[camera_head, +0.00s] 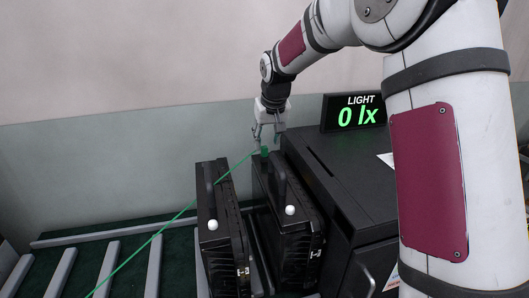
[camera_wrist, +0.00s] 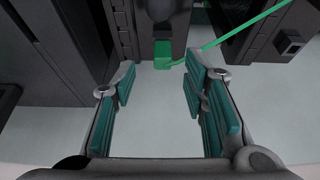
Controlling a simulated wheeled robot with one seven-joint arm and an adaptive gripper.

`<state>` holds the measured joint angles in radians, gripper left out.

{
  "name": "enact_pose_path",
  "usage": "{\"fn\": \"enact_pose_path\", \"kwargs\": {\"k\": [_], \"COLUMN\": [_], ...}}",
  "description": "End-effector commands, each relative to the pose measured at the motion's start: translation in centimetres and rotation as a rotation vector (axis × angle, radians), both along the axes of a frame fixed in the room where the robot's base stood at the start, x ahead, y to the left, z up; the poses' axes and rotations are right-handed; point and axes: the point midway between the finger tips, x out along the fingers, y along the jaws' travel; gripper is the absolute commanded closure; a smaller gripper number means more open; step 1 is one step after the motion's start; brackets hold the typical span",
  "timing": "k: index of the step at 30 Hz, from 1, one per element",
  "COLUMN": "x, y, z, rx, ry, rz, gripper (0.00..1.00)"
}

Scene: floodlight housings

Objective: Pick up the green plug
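The green plug (camera_wrist: 163,55) shows in the wrist view just beyond the fingertips, near the middle, beside a black housing (camera_wrist: 173,30). A green cable (camera_wrist: 240,32) runs from it to the upper right. In the head view the plug (camera_head: 264,152) is a small green spot at the far end of the right floodlight housing (camera_head: 291,238), under my gripper (camera_head: 268,130). My gripper (camera_wrist: 160,82) is open, its teal-padded fingers spread apart with nothing between them. The cable (camera_head: 170,222) stretches to the lower left.
Another black housing (camera_head: 222,245) stands to the left, with a narrow gap between the two. A slatted conveyor (camera_head: 110,262) lies at lower left.

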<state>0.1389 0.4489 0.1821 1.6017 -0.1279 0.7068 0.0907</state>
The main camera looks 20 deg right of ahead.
Motion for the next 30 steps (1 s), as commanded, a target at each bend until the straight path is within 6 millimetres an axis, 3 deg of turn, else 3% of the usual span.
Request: {"fn": "enact_pose_path", "kwargs": {"k": [8,17,18,23,30], "x": [1.4,1.7,1.7,1.7,1.7], "y": [0.3,0.3,0.3,0.3,0.3], "z": [-3.5,-4.0,-4.0,-4.0,-4.0], "rx": [0.001,0.001,0.001,0.001,0.001], "ry": [0.003,0.000,0.000,0.000,0.000], "rz": [0.000,-0.001,0.000,0.000,0.000], "gripper": [0.60,0.60,0.62,0.99,1.00]}}
